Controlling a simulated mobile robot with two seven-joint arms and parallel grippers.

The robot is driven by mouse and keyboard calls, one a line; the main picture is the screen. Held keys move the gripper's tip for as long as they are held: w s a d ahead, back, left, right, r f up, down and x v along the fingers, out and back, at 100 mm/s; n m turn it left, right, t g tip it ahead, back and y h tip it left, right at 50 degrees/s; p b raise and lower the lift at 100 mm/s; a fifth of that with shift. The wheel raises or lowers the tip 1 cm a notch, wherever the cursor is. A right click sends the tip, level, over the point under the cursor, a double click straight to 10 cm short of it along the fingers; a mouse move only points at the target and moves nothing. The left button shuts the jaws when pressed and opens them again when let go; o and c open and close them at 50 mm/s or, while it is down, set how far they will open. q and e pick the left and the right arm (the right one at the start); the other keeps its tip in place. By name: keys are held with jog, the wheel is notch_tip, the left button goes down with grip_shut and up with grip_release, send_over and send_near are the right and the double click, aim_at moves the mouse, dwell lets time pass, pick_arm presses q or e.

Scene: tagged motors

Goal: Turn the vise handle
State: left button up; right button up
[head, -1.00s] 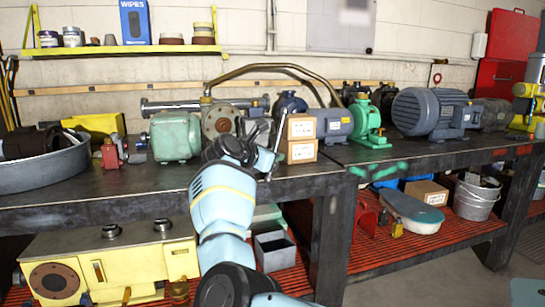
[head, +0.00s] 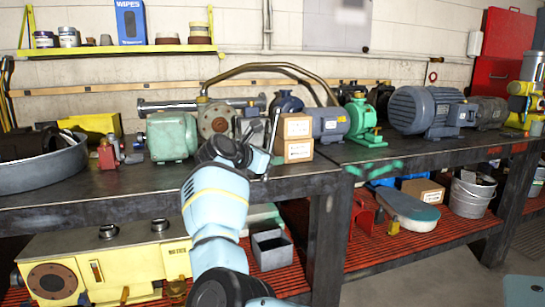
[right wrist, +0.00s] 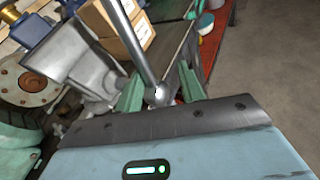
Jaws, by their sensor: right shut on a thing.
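The vise (right wrist: 85,62) is a grey metal body on the bench, seen in the right wrist view. Its handle (right wrist: 138,45) is a shiny bar with a rounded knob at its near end. My right gripper (right wrist: 160,92) has green fingers on either side of the knob and is shut on the handle. In the head view the handle (head: 274,128) stands steep and slightly tilted beside the boxes. There my right gripper (head: 266,158) is at its lower end, over the bench's front edge, partly hidden by my wrist. My left gripper is out of view.
Two stacked cardboard boxes (head: 294,138) stand just right of the handle. A green motor (head: 171,136) and a flanged pump (head: 214,121) stand to the left. More motors line the dark workbench (head: 120,189). A shelf below holds a yellow unit (head: 135,262) and bins.

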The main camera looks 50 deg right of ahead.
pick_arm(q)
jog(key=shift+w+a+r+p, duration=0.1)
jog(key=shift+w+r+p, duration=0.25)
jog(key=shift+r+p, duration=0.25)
pick_arm(e)
jog(key=v, duration=0.7)
jog(key=shift+a+f, duration=0.2)
jog(key=shift+a, duration=0.25)
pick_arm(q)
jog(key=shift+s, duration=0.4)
